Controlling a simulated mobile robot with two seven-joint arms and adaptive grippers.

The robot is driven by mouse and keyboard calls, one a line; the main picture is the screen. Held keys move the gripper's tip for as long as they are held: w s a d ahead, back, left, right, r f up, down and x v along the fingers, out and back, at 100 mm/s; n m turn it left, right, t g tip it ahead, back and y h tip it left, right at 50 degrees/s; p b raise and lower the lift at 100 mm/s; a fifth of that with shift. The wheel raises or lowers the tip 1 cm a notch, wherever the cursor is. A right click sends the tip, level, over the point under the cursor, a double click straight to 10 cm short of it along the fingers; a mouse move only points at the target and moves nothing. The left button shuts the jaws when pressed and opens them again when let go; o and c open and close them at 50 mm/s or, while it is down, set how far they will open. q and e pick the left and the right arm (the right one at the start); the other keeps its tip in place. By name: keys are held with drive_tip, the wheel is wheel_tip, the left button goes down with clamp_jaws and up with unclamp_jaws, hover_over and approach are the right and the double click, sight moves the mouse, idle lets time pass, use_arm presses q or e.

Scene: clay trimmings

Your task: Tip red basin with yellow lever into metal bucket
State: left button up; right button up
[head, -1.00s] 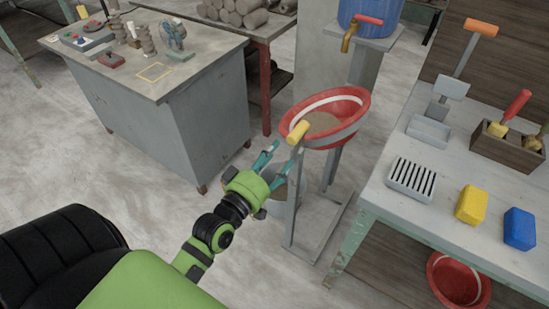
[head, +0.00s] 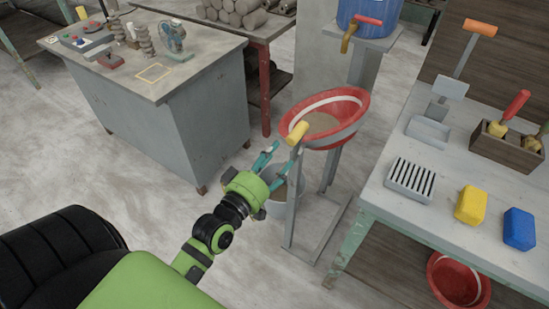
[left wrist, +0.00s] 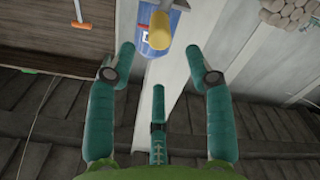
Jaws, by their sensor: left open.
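The red basin (head: 352,101) with a white stripe sits on a grey metal stand and holds a brownish load. Its yellow lever (head: 298,131) sticks out at the front left of the basin. The lever's rounded end also shows in the left wrist view (left wrist: 160,31). The metal bucket (head: 293,203) stands on the floor below, partly hidden by my gripper and the stand. My left gripper (head: 284,151) is open and empty, its teal fingers pointing at the lever, just short of it. In the left wrist view the lever lies beyond and between the fingertips. My right gripper is not in view.
The stand's post (head: 292,205) is close to my left fingers. A blue barrel with a tap (head: 360,28) is behind the basin. A workbench (head: 400,205) with tools and sponges is at the right, a grey cabinet (head: 215,115) at the left. Another red basin (head: 455,282) sits under the workbench.

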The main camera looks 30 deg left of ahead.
sight(290, 141)
use_arm(q)
drive_tip(key=w+m+b, duration=0.1)
drive_tip(key=m+b, duration=0.1)
drive_tip(key=w+m+b, duration=0.2)
drive_tip(key=m, duration=0.1)
drive_tip(key=w+m+b, duration=0.2)
drive_tip(key=shift+w+d+f+b, duration=0.1)
drive_tip(key=shift+d+f+b, duration=0.05)
drive_tip(key=shift+f+b, duration=0.2)
drive_tip(key=shift+w+r+m, duration=0.15)
drive_tip(key=shift+w+m, duration=0.15)
drive_tip(key=shift+m, duration=0.4)
drive_tip(key=shift+w+r+m, duration=0.3)
drive_tip(key=shift+w, duration=0.25)
drive_tip(key=w, duration=0.6)
drive_tip(key=shift+d+f+p, duration=0.1)
drive_tip(key=shift+p, duration=0.2)
